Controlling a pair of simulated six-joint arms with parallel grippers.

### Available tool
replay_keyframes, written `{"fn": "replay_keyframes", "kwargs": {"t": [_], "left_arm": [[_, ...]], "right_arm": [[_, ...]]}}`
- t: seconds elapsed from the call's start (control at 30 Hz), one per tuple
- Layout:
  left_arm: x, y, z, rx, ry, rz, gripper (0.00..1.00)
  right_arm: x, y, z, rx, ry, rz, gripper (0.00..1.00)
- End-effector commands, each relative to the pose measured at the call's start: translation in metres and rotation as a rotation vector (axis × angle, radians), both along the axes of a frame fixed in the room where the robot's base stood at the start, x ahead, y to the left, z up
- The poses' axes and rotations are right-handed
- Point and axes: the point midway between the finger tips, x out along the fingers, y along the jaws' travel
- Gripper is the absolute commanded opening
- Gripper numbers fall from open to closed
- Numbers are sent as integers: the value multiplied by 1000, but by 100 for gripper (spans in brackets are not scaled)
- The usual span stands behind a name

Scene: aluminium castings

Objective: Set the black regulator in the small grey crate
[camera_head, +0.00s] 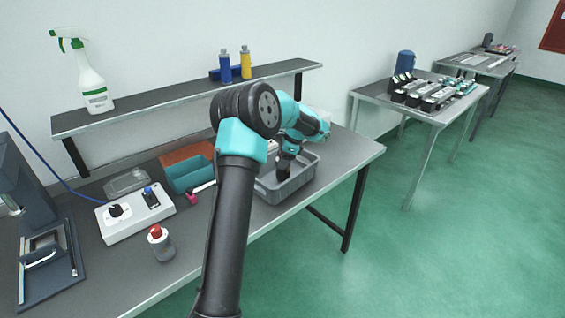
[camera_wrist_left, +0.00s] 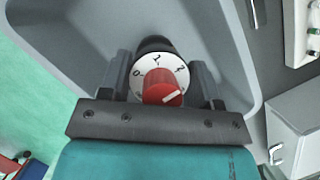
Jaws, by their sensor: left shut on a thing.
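The small grey crate (camera_head: 303,180) stands on the bench, right of the middle in the head view, partly hidden by my left arm. Its grey inner wall (camera_wrist_left: 85,45) fills much of the left wrist view. My left gripper (camera_head: 284,160) points down into the crate. In the left wrist view its jaws (camera_wrist_left: 163,80) are shut on the black regulator (camera_wrist_left: 156,45), which has a white numbered dial and a red knob. In the head view the regulator (camera_head: 283,172) is a small dark shape within the crate's outline. I cannot tell whether it touches the crate floor. My right gripper is not in view.
The bench right of the crate is clear.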

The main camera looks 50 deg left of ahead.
Motion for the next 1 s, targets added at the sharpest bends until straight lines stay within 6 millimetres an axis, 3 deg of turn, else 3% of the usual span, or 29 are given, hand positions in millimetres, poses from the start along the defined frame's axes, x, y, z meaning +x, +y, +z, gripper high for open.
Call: {"fn": "replay_keyframes", "kwargs": {"t": [0.1, 0.5, 0.53, 0.77, 1.0], "left_arm": [[0, 0, -11, 0, 0, 1, 25], [0, 0, -14, 0, 0, 1, 25], [0, 0, -14, 0, -1, 1, 59], [0, 0, -14, 0, -1, 1, 81], [0, 0, -14, 0, -1, 1, 83]], "right_arm": [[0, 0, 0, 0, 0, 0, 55], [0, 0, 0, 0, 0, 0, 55], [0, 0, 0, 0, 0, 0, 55], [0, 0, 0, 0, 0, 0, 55], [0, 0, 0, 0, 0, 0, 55]]}}
